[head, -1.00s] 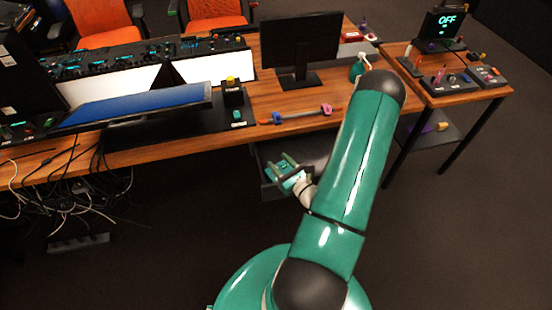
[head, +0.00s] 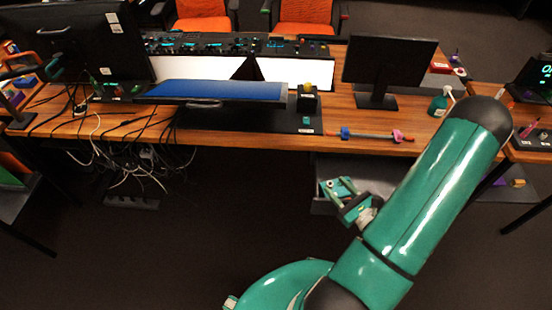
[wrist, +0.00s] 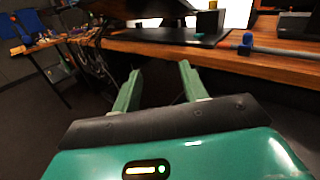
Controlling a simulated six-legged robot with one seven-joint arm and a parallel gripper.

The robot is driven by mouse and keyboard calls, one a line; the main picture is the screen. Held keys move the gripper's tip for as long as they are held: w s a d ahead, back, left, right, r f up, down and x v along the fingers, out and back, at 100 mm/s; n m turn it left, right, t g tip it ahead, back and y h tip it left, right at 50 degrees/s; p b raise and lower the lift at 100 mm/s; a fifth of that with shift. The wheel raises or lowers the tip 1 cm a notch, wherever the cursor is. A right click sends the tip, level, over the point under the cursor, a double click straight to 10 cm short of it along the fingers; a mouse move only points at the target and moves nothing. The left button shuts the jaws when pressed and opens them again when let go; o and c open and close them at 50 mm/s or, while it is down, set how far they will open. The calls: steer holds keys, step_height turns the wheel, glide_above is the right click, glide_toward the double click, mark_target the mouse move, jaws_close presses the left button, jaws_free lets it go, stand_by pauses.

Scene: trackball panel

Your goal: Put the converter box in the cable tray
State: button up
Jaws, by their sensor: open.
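My gripper (wrist: 160,70) is open in the wrist view, with its two green fingers apart and nothing visible between them. In the head view my gripper (head: 336,186) hangs below the front edge of the desk, in front of a grey open drawer or shelf (head: 322,206). I cannot pick out the converter box for certain in either view.
A side table stands at right. The floor before the desk is clear.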

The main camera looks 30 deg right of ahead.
steer(key=w+a+r+n+g+y, duration=0.1)
steer(key=a+r+n+g+y, duration=0.3)
steer(key=a+r+n+g, duration=0.5)
steer(key=w+a+r+n+g+y, duration=0.1)
steer(key=a+r+n+g+y, duration=0.45)
steer(key=a+n, duration=0.65)
steer(key=s+a+r+n+t+h, duration=0.1)
steer(key=s+r+n+h, duration=0.1)
steer(key=r+n+h, duration=0.4)
steer(key=s+a+r+n+t+h, duration=0.1)
steer(key=s+a+r+n+h, duration=0.1)
steer(key=r+n+h, duration=0.4)
step_height(320, 180, up, 4)
steer(key=shift+r, duration=0.2)
steer(key=shift+s, duration=0.1)
steer(key=shift+c, duration=0.7)
